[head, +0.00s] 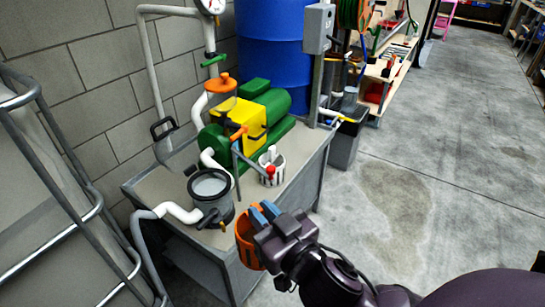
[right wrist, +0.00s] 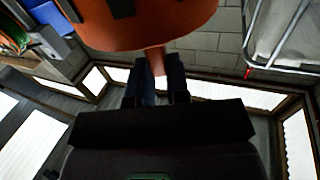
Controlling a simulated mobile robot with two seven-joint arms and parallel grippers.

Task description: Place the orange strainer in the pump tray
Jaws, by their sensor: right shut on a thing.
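My right gripper (head: 262,213) is shut on the orange strainer (head: 246,246) and holds it in front of the grey pump tray (head: 152,188), past its near edge. In the right wrist view the strainer (right wrist: 140,25) fills the top, with dark slots in its wall. Its narrow tab (right wrist: 157,60) sits between the blue-grey fingertips (right wrist: 156,88). The tray bears a green and yellow pump (head: 245,118) and a dark round pot (head: 211,196) with a pale, open-looking top. My left gripper is not in view.
A white slotted basket (head: 272,170) with a red knob in front stands right of the pot. White pipes (head: 180,212) join the pot. A metal rail frame (head: 60,255) is at left, a blue drum (head: 270,50) behind. Bare floor (head: 430,160) lies at right.

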